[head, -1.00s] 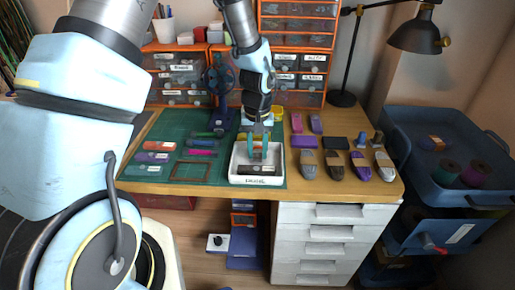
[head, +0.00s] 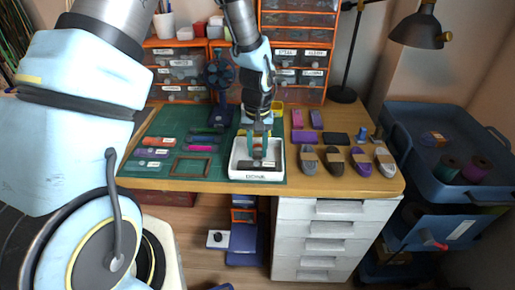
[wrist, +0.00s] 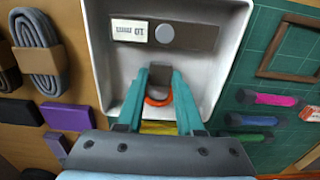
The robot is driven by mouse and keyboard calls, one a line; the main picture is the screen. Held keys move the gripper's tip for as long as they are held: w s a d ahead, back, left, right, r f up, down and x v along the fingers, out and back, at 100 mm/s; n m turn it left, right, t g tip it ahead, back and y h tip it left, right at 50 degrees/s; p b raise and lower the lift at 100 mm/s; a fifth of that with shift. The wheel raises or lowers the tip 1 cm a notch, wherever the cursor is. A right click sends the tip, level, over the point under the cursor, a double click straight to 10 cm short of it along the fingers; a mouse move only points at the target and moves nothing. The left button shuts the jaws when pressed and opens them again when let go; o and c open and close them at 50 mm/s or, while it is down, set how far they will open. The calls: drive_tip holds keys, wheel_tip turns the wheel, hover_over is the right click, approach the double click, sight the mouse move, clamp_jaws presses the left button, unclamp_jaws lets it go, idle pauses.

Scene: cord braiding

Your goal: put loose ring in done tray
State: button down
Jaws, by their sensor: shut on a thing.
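The done tray (head: 235,165) is a white, low-walled tray on the green mat. It also shows in the wrist view (wrist: 103,25). A dark bar (wrist: 195,37) with a "10 mm" label lies in it. My gripper (head: 263,160) points down over the tray. Its teal fingers in the wrist view (wrist: 160,78) are shut on the loose ring (wrist: 158,101), an orange ring partly hidden between the fingers. A small grey piece (wrist: 160,74) also shows between the fingertips. I cannot tell whether the ring touches the tray floor.
Cord bundles (head: 360,163) and purple blocks (head: 302,139) lie right of the tray. Coloured cord pieces (head: 153,153) and a brown frame (head: 192,167) lie left of it on the green mat (head: 140,175). Drawer units and a lamp (head: 415,32) stand behind.

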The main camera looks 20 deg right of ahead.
drive_tip(key=shift+c, duration=2.3)
unclamp_jaws()
wheel_tip(320, 180, up, 11)
drive_tip(key=b, duration=0.1)
drive_tip(key=s+a+r+n+p, duration=0.1)
drive_tip(key=a+r+n, duration=0.1)
drive_tip(key=a, duration=1.2)
drive_tip(key=s+a+r+n+t, duration=0.1)
drive_tip(key=a+r, duration=0.2)
drive_tip(key=a, duration=1.2)
drive_tip(key=shift+s+a+r+n+t+p, duration=0.2)
drive_tip(key=shift+n+t+p, duration=0.1)
drive_tip(key=shift+n+p, duration=0.1)
